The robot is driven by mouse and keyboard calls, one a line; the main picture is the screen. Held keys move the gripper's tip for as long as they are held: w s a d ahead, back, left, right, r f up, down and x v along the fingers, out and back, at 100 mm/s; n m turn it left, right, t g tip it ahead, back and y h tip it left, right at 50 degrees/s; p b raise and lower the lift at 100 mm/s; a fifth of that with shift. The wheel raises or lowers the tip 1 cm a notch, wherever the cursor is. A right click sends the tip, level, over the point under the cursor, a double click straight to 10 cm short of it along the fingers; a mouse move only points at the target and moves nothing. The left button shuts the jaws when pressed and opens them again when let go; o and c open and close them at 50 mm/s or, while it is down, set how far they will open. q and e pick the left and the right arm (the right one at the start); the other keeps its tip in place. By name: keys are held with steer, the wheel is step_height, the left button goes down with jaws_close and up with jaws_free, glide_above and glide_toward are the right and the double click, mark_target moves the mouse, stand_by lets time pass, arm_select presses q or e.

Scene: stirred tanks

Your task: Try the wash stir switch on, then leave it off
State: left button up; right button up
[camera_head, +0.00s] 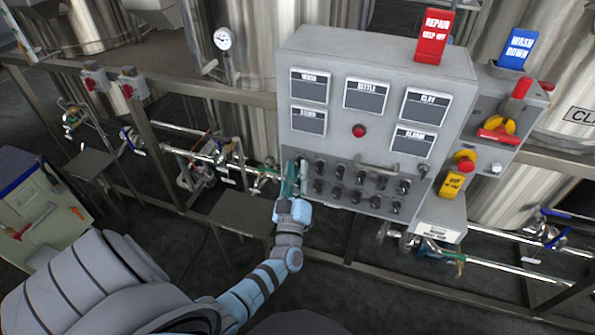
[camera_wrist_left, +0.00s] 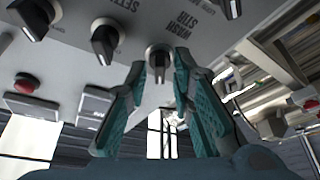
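The wash stir switch (camera_wrist_left: 159,57) is a black rotary knob on the grey panel. In the left wrist view it sits beside its upside-down WASH STIR label (camera_wrist_left: 183,22), with its grip bar running up and down the picture. My left gripper (camera_wrist_left: 162,84) is open, one teal finger on each side of the knob; whether either touches it I cannot tell. In the head view my left gripper (camera_head: 294,178) is at the lower left of the control panel (camera_head: 335,57) and hides the knob there. My right gripper is not in view.
Other black knobs (camera_wrist_left: 104,40) sit close beside the switch. The panel also has a red lamp (camera_head: 359,131), a metal handle (camera_head: 377,168) and a red REPAIR KEEP OFF sign (camera_head: 433,35). A yellow tag (camera_head: 452,185) and red-yellow switch (camera_head: 497,127) are at the right.

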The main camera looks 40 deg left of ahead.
arm_select(q)
steer(key=v, duration=1.2)
steer(key=shift+f, duration=0.1)
steer(key=s+d+f+m+g+h, duration=0.2)
steer(key=s+f+m+g+h, duration=0.1)
steer(key=f, duration=0.6)
steer(key=s+d+f+m+g+h, duration=0.2)
steer(key=s+f+m+h, duration=0.2)
steer(key=f, duration=0.5)
steer(key=s+d+f+m+g+h, duration=0.2)
steer(key=s+f+m+g+h, duration=0.1)
steer(key=f, duration=0.6)
steer(key=s+a+f+m+g, duration=0.1)
steer(key=s+f+g, duration=0.3)
steer(key=s, duration=0.7)
steer(key=s+a+f+m+g, duration=0.1)
steer(key=s+f+g, duration=0.4)
steer(key=s, duration=0.7)
step_height(320, 180, down, 2)
steer(key=shift+s+f+m, duration=0.25)
steer(key=shift+s+m, duration=0.05)
steer(key=shift+m, duration=0.3)
steer(key=shift+a, duration=0.15)
